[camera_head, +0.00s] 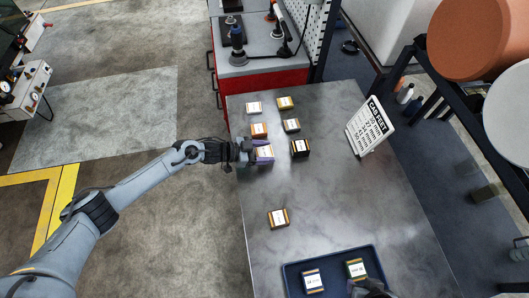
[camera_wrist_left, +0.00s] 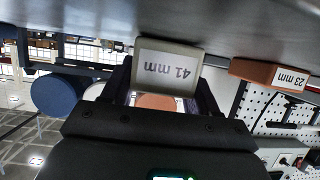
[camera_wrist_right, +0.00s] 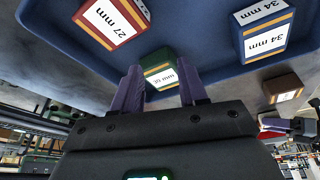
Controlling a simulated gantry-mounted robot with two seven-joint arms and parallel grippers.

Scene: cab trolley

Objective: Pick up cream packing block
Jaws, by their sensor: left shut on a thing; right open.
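The cream packing block (camera_wrist_left: 168,58), labelled 41 mm, is between the fingers of my left gripper (camera_wrist_left: 165,92) in the left wrist view, close to the tabletop. In the head view my left gripper (camera_head: 262,152) is shut on this block (camera_head: 264,153) near the table's left edge; the fingers and wrist hide part of it. My right gripper (camera_wrist_right: 160,88) is open in the right wrist view, with a green block (camera_wrist_right: 160,66) in the tray beyond its fingertips. In the head view only a little of the right gripper shows at the bottom edge.
Several labelled blocks stand near the held one, including an orange-brown block (camera_head: 259,130) and a black one (camera_head: 300,147). A blue tray (camera_head: 330,262) at the near edge holds blocks. A list sign (camera_head: 370,127) stands at the right. The middle of the grey table (camera_head: 340,195) is clear.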

